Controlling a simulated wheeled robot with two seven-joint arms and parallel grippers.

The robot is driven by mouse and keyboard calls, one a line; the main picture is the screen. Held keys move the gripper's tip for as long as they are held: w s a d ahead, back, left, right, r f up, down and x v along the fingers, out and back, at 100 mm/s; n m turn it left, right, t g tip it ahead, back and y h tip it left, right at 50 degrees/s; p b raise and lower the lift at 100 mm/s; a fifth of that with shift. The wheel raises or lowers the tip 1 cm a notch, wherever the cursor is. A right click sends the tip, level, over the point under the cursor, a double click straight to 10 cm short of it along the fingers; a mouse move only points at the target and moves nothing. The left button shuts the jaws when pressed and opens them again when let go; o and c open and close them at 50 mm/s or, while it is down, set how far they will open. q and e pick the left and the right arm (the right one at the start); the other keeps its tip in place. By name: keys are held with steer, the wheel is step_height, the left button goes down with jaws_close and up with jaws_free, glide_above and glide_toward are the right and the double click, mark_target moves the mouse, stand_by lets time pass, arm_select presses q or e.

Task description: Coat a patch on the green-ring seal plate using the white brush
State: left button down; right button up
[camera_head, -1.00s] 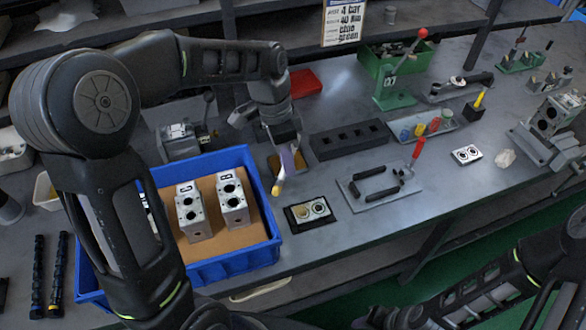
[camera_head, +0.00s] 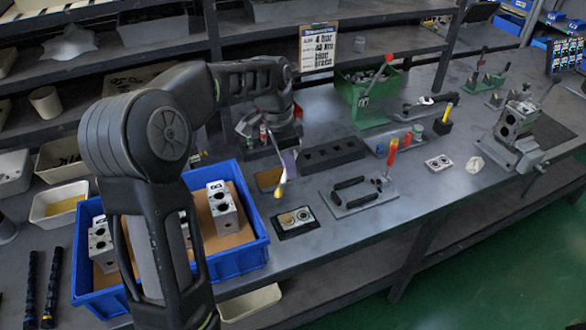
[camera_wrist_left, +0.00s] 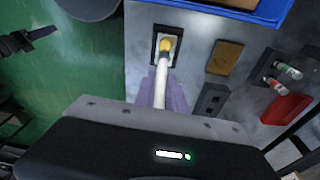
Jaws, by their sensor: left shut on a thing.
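My left gripper (camera_head: 287,160) is shut on the white brush (camera_head: 282,179), which points down with its yellow tip lowest. In the left wrist view the white brush (camera_wrist_left: 161,82) sits between my purple fingers (camera_wrist_left: 164,96). A small seal plate with two ring openings (camera_head: 296,221) lies in a dark-edged holder on the bench, below and slightly right of the tip. In the wrist view the yellow tip overlaps this plate (camera_wrist_left: 173,48); contact cannot be told. Its ring colours are too small to be sure of. My right gripper is out of view.
A blue crate (camera_head: 262,243) with metal valve blocks stands left of the plate. A grey fixture (camera_head: 362,200) with black bars and a red-yellow handle lies to the right. Another two-hole plate (camera_head: 438,163) lies further right. A dark slotted block (camera_head: 332,154) lies behind.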

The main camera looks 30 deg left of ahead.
arm_select(q)
step_height(320, 180, down, 5)
steer(key=b, duration=0.3)
steer(key=shift+b, duration=0.4)
